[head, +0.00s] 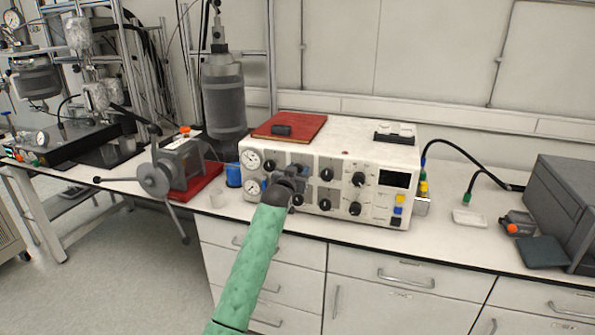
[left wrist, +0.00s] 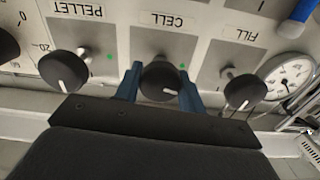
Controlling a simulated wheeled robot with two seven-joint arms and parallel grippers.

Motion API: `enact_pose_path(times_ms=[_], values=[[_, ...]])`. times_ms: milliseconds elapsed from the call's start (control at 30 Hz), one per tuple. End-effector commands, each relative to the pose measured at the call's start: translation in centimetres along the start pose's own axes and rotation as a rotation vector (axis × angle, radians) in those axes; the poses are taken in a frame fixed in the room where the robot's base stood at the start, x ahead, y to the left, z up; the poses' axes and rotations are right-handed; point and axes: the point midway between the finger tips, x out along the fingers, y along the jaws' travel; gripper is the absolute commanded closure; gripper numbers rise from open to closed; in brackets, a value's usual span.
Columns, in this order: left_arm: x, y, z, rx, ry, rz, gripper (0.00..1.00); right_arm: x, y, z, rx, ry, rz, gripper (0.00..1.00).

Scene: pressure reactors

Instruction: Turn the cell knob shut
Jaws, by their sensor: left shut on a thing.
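The cell knob (left wrist: 163,82) is a round black knob with a white pointer line, under the CELL label on the control box. In the left wrist view its pointer points to the right and slightly down. My left gripper (left wrist: 160,88) has its blue fingers on both sides of this knob and is shut on it. In the head view my left gripper (head: 285,183) is at the front panel of the white control box (head: 345,145), and it hides the cell knob there. My right gripper is in neither view.
The pellet knob (left wrist: 64,72) and fill knob (left wrist: 244,92) flank the gripper closely. A blue cup (head: 233,175) and a grey vise-like device (head: 175,165) stand left of the box. A dark grey unit (head: 565,205) stands at the right. The bench between has free room.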

Motion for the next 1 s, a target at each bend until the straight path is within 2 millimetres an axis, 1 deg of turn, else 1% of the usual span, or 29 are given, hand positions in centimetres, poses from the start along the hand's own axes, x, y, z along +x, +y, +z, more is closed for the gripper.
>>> enact_pose_path(times_ms=[367,667,1000], values=[[0.0,0.0,0.0,0.359,-0.001,0.000,0.83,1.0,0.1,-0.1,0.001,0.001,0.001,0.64],[0.0,0.0,0.0,0.645,-0.001,0.000,0.83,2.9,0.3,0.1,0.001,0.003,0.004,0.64],[0.0,0.1,0.0,0.963,-0.001,0.000,0.83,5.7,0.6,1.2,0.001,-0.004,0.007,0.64]])
